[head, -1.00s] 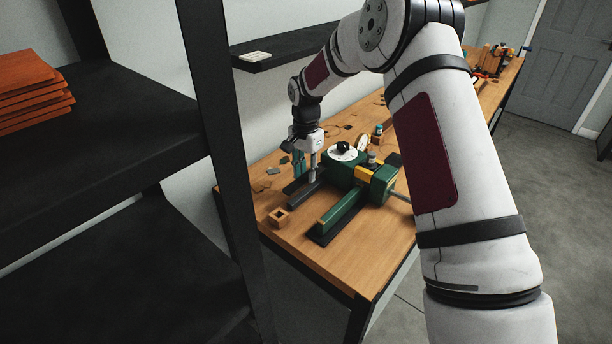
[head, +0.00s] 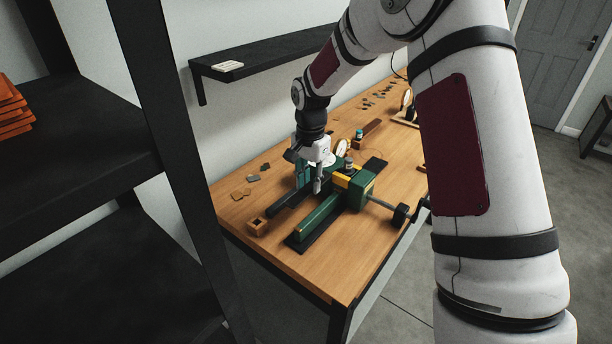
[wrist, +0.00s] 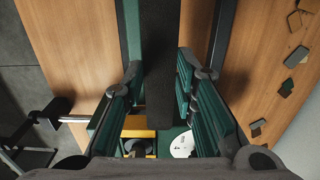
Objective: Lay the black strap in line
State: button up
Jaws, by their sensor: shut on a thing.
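The black strap (wrist: 158,60) runs up the middle of the wrist view between my gripper's green-padded fingers. My gripper (wrist: 158,72) is shut on it. In the head view my gripper (head: 317,186) is low over the bench beside the green press (head: 361,188), and a dark bar (head: 285,200) reaches out from below it toward the front left. I cannot tell whether the strap touches the bench. The press has a yellow block (head: 341,180) and a long green rail (head: 314,220).
Several flat dark pieces (wrist: 286,88) lie along the wall side. The press's crank handle (head: 402,214) sticks out over the bench's right edge. A dark rack post (head: 165,125) stands in front at the left.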

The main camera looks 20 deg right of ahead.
aim_at(319, 209)
jog(key=shift+s+d+r, duration=0.2)
jog(key=shift+s+d, duration=0.3)
jog(key=shift+s, duration=0.15)
jog(key=shift+s+d+r, duration=0.15)
jog(key=shift+s+d, duration=0.3)
jog(key=shift+s, duration=0.2)
jog(key=shift+f, duration=0.1)
jog(key=shift+f+b, duration=0.5)
jog(key=shift+f, duration=1.2)
jog(key=shift+f+b, duration=0.4)
jog(key=shift+f, duration=0.8)
jog(key=o, duration=1)
jog(key=shift+c, duration=0.5)
